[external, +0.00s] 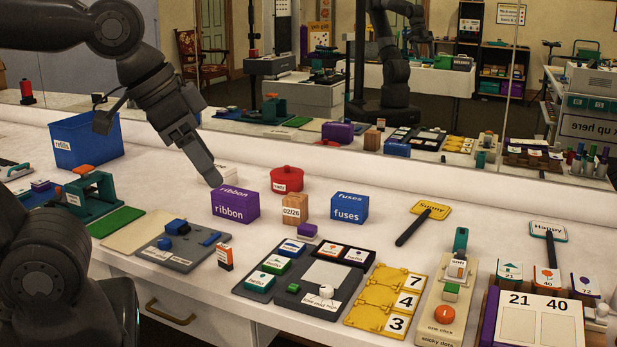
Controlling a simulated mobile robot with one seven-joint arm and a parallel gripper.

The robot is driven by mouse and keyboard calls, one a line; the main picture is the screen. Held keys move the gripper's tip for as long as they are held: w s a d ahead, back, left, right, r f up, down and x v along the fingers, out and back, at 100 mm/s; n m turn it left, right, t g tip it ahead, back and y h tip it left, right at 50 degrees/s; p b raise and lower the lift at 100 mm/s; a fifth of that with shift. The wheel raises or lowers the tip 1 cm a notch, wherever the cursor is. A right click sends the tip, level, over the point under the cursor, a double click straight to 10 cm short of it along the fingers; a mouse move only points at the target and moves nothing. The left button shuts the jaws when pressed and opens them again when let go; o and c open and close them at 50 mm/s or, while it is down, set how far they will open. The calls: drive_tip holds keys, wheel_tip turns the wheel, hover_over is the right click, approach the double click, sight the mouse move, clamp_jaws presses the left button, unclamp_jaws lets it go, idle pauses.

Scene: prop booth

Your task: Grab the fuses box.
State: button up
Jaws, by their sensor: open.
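The fuses box (348,212) is a blue box with white "fuses" lettering on its front and top. It stands on the white counter right of centre in the external view. My gripper (214,180) points down and to the right, above and behind the left end of the purple ribbon box (236,209). It is open, well to the left of the fuses box and apart from it. I see nothing held in it. The gap between its fingers is hard to make out from this side.
A wooden date block (295,209) and a red pot (287,179) stand between my gripper and the fuses box. A yellow "Sunny" sign (430,210) lies to the right. Grey trays (262,284) sit in front. A mirror (450,130) runs behind the counter.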

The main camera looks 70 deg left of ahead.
drive_tip(key=o, duration=0.7)
drive_tip(key=shift+w, duration=0.1)
